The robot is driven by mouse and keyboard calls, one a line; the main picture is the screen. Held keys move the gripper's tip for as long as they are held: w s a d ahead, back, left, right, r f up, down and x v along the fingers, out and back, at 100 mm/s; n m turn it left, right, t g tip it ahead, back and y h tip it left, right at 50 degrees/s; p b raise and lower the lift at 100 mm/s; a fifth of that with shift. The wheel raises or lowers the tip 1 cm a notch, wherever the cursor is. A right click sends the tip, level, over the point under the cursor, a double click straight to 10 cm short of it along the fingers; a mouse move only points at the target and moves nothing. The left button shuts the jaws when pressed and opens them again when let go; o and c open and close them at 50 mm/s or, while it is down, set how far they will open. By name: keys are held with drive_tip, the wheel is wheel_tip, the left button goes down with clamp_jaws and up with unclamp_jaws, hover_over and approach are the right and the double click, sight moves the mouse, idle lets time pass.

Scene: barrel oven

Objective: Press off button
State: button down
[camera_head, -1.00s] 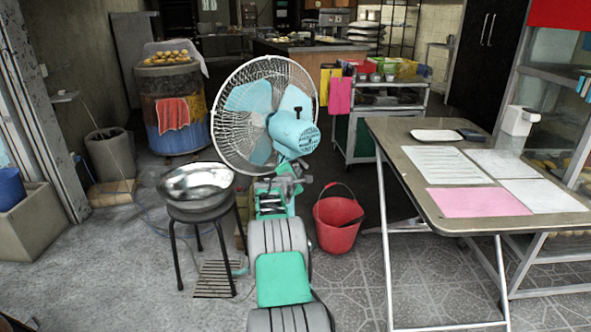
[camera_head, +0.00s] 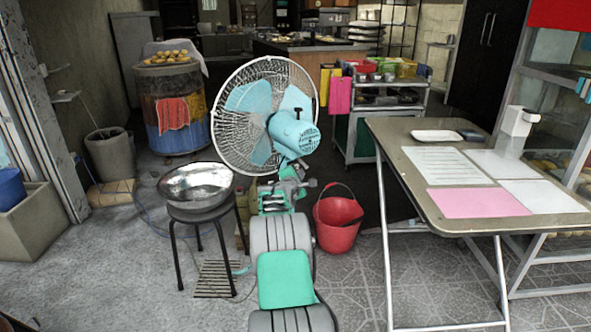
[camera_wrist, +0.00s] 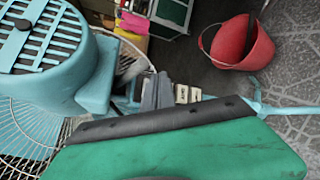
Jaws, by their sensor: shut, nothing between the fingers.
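A teal fan (camera_head: 291,131) with a round wire guard stands in front of me, its motor housing facing me. In the wrist view the housing (camera_wrist: 68,62) fills the upper left. Small cream buttons (camera_wrist: 188,94) with dark marks show just right of my gripper (camera_wrist: 155,92), partly hidden behind my green and black wrist part. Which button is the off button is too small to tell. My gripper (camera_head: 290,176) is shut and empty, close below the fan's motor. Whether its tips touch the button panel cannot be told.
A red bucket (camera_head: 337,222) stands right of my arm. A metal bowl (camera_head: 197,183) sits on a black stool (camera_head: 205,212) to the left. A folding table (camera_head: 404,172) with papers is at the right. Floor between bucket and table is partly clear.

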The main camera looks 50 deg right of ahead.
drive_tip(key=shift+s+a+p, duration=0.15)
drive_tip(key=shift+s+a, duration=0.1)
drive_tip(key=shift+s, duration=0.45)
drive_tip(key=shift+s+a+p, duration=0.15)
drive_tip(key=shift+s+a, duration=0.05)
drive_tip(key=shift+s, duration=0.5)
drive_tip(key=shift+s+a+p, duration=0.15)
drive_tip(key=shift+s+a, duration=0.1)
drive_tip(key=shift+s, duration=0.45)
